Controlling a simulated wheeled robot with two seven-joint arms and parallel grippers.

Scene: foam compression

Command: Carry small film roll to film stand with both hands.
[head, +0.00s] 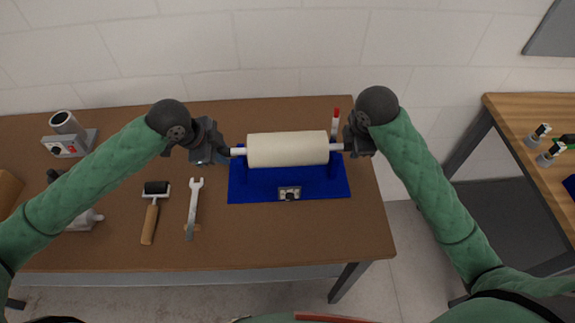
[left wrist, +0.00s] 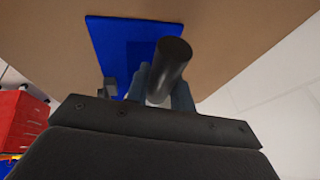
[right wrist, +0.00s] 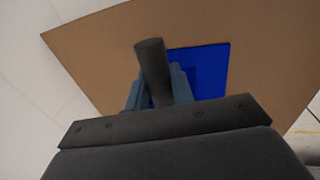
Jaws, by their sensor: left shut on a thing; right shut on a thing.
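The small film roll (head: 288,149) is a cream cylinder with a thin light rod sticking out at each end. It is level and lies over the blue film stand (head: 240,188); I cannot tell whether it touches the stand. My left gripper (head: 226,152) is shut on the roll's left rod end, and my right gripper (head: 348,147) is shut on the right rod end. In the left wrist view a dark rod end (left wrist: 170,70) sits between the fingers, with the blue stand (left wrist: 115,50) beyond. The right wrist view shows a similar dark rod end (right wrist: 153,72) and the stand (right wrist: 212,70).
A grey device (head: 68,135) stands at the far left. A red-capped marker (head: 336,118) is behind the right gripper. Another table (head: 520,110) is at right.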

